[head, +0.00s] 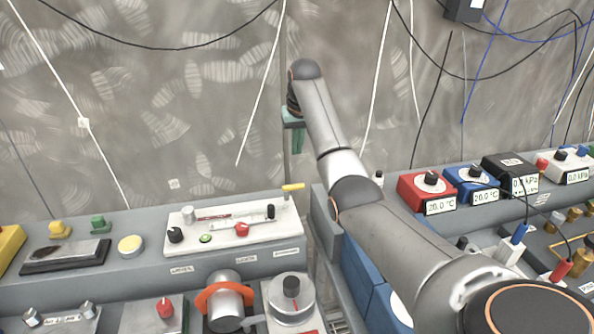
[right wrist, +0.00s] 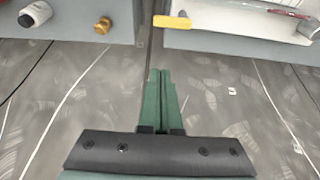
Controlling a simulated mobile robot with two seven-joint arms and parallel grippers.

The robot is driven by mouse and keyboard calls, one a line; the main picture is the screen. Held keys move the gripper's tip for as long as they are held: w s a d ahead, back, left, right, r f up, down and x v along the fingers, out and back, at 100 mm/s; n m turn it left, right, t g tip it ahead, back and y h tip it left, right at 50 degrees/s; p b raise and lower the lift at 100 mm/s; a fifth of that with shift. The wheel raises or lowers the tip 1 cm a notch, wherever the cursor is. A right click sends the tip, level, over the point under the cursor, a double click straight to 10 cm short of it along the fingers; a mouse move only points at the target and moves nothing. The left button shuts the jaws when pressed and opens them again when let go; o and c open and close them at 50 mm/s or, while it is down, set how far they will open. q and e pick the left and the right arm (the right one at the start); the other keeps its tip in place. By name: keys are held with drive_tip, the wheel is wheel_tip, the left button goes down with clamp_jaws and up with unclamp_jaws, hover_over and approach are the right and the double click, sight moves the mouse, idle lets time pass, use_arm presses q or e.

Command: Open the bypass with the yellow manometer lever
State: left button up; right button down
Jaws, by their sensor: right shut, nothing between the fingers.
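The yellow lever (head: 293,187) sticks out at the back right corner of a white panel (head: 262,234) on the left grey bench. In the right wrist view the yellow lever (right wrist: 172,22) shows near the top, at the panel's edge, beyond my fingertips. My right gripper (head: 297,142) hangs behind the bench, in front of the wall, apart from the lever. In the right wrist view its green fingers (right wrist: 160,78) are together with nothing between them. My left gripper is not in view.
The white panel carries a red knob (head: 242,229), a black knob (head: 175,235) and a clear tube. A gap lies between the left bench and the right bench, which bears red (head: 427,190) and blue (head: 470,186) instruments. Cables hang along the wall.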

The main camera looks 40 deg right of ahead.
drive_tip(key=shift+w+d, duration=0.1)
drive_tip(key=shift+r, duration=0.1)
wheel_tip(320, 180, down, 10)
drive_tip(key=p, duration=0.2)
drive_tip(key=shift+s+a+r, duration=0.2)
drive_tip(key=shift+s+r, duration=0.05)
drive_tip(key=shift+s, duration=0.05)
idle(1.0)
drive_tip(key=shift+m, duration=0.3)
